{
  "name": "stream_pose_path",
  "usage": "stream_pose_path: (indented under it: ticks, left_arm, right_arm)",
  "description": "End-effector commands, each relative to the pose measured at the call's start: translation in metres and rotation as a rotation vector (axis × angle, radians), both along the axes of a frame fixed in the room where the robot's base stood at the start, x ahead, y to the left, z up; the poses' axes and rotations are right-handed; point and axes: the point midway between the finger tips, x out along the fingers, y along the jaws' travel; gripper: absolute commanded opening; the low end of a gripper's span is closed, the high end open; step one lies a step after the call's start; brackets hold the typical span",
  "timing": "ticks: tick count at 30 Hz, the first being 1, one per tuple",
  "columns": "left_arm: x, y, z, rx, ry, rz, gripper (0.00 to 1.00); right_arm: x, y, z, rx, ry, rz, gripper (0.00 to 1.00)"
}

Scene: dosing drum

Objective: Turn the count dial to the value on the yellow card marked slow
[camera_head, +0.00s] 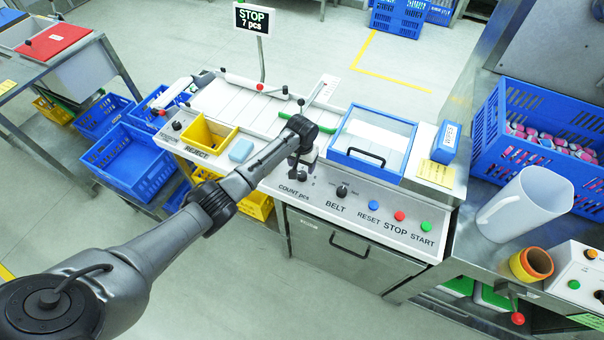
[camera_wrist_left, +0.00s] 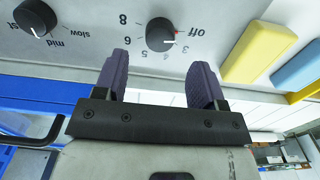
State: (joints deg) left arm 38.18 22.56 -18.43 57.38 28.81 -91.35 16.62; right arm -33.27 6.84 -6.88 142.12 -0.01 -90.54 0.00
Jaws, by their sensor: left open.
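The count dial (camera_head: 303,175) is a black knob on the sloped grey panel, partly covered by my left gripper in the head view. My left gripper (camera_head: 303,160) is above the panel at this dial. In the wrist view its two fingers (camera_wrist_left: 160,62) are apart and empty, with the dial just beyond and between their tips; I see no contact. The yellow card (camera_head: 436,173) lies at the panel's right; its writing is too small to read.
The belt dial (camera_head: 343,190) is right of the count dial, with blue, red and green buttons beyond. A blue-framed lid (camera_head: 372,138), yellow reject bin (camera_head: 209,135) and light blue block (camera_head: 241,150) stand behind the panel. A sign (camera_head: 254,19) reads "STOP 7 pcs".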

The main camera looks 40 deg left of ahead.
Motion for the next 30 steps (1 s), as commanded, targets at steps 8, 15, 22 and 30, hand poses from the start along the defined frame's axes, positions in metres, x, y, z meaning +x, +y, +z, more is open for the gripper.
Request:
stream_pose_path:
  ticks: [8,15,22,30]
  left_arm:
    - [0.000,0.000,-0.041,0.000,0.000,0.000,0.64]
    - [0.000,0.000,-0.055,0.000,-0.001,-0.001,0.64]
    - [0.000,0.000,-0.056,0.000,-0.002,-0.002,0.64]
    - [0.000,0.000,-0.056,0.000,-0.002,-0.001,0.50]
  right_arm:
    - [0.000,0.000,-0.010,0.000,0.000,0.000,0.43]
    - [0.000,0.000,-0.013,-0.001,0.000,0.000,0.43]
    - [0.000,0.000,-0.013,-0.001,0.000,0.001,0.43]
    - [0.000,0.000,-0.013,-0.001,0.000,0.001,0.43]
